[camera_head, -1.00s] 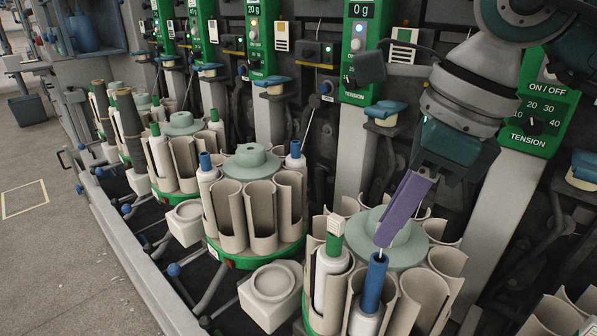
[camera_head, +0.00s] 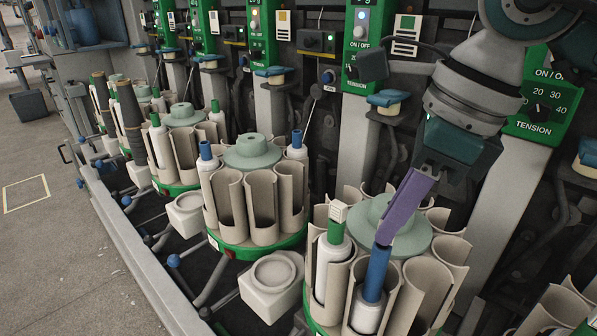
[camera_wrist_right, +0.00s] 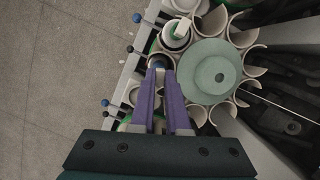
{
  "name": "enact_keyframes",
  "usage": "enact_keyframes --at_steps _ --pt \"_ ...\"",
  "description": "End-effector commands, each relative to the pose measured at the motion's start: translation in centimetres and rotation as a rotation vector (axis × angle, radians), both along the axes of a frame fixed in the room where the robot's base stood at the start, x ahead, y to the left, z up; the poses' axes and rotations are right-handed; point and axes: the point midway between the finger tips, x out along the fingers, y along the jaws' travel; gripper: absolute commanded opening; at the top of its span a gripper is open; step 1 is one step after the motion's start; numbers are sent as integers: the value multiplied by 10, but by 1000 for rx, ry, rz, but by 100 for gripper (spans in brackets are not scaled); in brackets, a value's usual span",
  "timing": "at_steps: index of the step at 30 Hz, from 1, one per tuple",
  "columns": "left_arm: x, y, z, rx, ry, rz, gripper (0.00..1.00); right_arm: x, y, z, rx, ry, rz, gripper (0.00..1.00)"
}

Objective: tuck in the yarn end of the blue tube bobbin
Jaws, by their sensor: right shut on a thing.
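The blue tube bobbin (camera_head: 377,275) stands upright in a cup of the nearest round magazine, with white yarn (camera_head: 366,312) wound on its lower part. My right gripper (camera_head: 383,242) comes down from the upper right. Its purple fingers are shut, with their tips at the tube's top rim. The thin yarn end between them is hidden now; a white strand showed there a second ago. In the right wrist view the fingertips (camera_wrist_right: 163,70) cover most of the blue tube (camera_wrist_right: 159,64). My left gripper is in neither view.
A green tube bobbin (camera_head: 335,232) stands close by on the left in the same magazine. The pale green hub (camera_head: 410,238) is just right of my fingers. Beige cups (camera_head: 425,290) crowd around. Another magazine (camera_head: 252,153) stands further left.

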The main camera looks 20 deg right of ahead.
Motion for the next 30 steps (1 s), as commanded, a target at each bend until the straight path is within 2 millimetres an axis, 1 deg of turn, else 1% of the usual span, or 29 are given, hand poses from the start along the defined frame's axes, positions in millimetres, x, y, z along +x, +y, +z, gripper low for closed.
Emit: enact_keyframes --at_steps 8,17,30 --pt "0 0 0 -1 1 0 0 0 0 0 0 0 0 0" --pt "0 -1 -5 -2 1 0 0 0 0 -4 0 0 0 0" --pt "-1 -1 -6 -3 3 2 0 0 0 -4 0 0 0 0"
